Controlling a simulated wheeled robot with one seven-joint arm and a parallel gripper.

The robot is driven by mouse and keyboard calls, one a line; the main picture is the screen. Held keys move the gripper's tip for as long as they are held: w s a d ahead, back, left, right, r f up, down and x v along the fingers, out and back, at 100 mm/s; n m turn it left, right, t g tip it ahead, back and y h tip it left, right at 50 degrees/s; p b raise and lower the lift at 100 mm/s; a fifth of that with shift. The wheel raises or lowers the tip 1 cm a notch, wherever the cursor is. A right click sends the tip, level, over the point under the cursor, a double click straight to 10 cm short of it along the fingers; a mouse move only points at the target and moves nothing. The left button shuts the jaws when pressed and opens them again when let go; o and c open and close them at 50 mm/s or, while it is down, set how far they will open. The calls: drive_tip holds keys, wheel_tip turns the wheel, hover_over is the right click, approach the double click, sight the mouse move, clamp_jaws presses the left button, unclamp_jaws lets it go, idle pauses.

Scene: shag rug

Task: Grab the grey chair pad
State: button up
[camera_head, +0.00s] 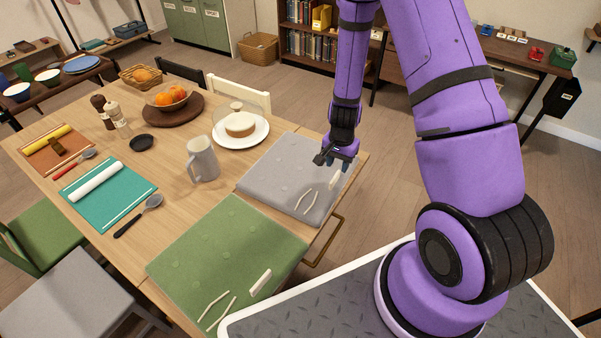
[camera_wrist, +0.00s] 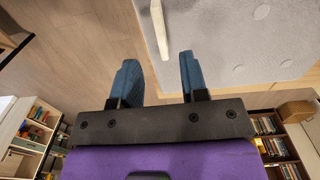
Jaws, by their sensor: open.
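The grey chair pad (camera_head: 275,172) lies flat on the right end of the wooden table, with thin white ties and a short white strip (camera_head: 335,178) near its right edge. In the wrist view the pad (camera_wrist: 235,45) fills the upper right, and the white strip (camera_wrist: 160,28) shows just ahead of the gap between the fingers. My gripper (camera_head: 343,163) is over the pad's right edge in the head view, with blue fingers apart and nothing between them. Whether the fingertips touch the pad cannot be told. In the wrist view my gripper (camera_wrist: 157,75) is open.
A green chair pad (camera_head: 225,255) lies on the table nearer to me. A grey mug (camera_head: 203,160), a cake on a white plate (camera_head: 258,134) and a fruit bowl (camera_head: 167,99) stand beyond. A metal handle (camera_head: 328,242) sticks out from the table's edge.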

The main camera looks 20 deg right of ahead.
sight(335, 176)
drive_tip(key=shift+a+f, duration=0.2)
drive_tip(key=shift+f, duration=3.05)
clamp_jaws()
